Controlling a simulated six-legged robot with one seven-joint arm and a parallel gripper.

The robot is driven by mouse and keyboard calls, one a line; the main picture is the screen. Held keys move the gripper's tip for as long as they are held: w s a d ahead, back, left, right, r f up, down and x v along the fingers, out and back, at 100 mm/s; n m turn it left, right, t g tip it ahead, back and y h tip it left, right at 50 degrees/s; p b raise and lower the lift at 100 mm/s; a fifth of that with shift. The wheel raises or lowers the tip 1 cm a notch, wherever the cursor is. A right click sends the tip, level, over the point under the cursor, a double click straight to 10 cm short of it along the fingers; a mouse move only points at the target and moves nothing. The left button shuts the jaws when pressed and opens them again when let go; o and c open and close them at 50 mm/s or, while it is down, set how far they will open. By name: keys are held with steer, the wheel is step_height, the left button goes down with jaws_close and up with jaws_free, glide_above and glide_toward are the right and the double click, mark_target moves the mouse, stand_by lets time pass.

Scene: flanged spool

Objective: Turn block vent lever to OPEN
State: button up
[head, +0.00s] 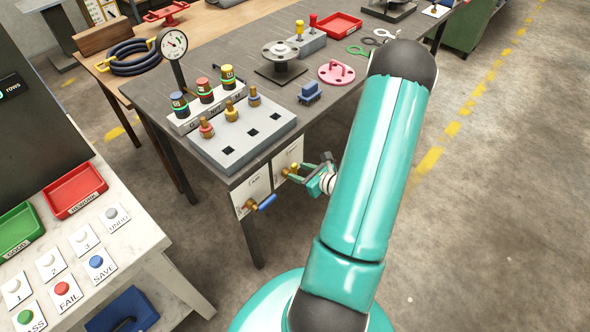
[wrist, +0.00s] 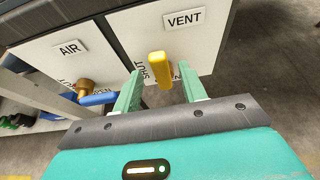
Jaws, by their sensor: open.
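The yellow vent lever (wrist: 160,68) stands out from the white panel marked VENT (wrist: 190,35). In the wrist view it appears between the tips of my open gripper (wrist: 159,78), with a gap to each finger; how deep it sits between them is unclear. A partly covered SHUT label is just left of the lever, and part of another label, ending in N, shows to its right. In the head view my gripper (head: 316,172) is at the front of the bench, close to the lever (head: 293,169), which is partly hidden by the fingers.
A blue lever (wrist: 98,99) on a brass fitting is on the neighbouring AIR panel (wrist: 68,65), left of my gripper; it also shows in the head view (head: 267,203). The dark bench top (head: 330,105) above holds a socket block and several parts. Open floor lies to the right.

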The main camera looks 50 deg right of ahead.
steer(key=v, duration=1)
steer(key=shift+s, duration=0.15)
steer(key=shift+r, duration=0.15)
steer(key=w+a+r+n+g+y, duration=0.4)
steer(key=a+r+n, duration=0.3)
steer(key=a+n, duration=0.25)
steer(key=w+a+r+n+g+y, duration=0.4)
steer(key=a+r+n, duration=0.45)
steer(key=a, duration=0.25)
steer(key=s+a+r+n+h, duration=0.3)
steer(key=a+r+n+h, duration=0.1)
steer(key=r+n, duration=0.3)
steer(key=s+a+r+n+h, duration=0.3)
steer(key=a+r+n, duration=0.4)
steer(key=n, duration=0.3)
steer(key=shift+n+h, duration=0.3)
steer(key=shift+h, duration=0.3)
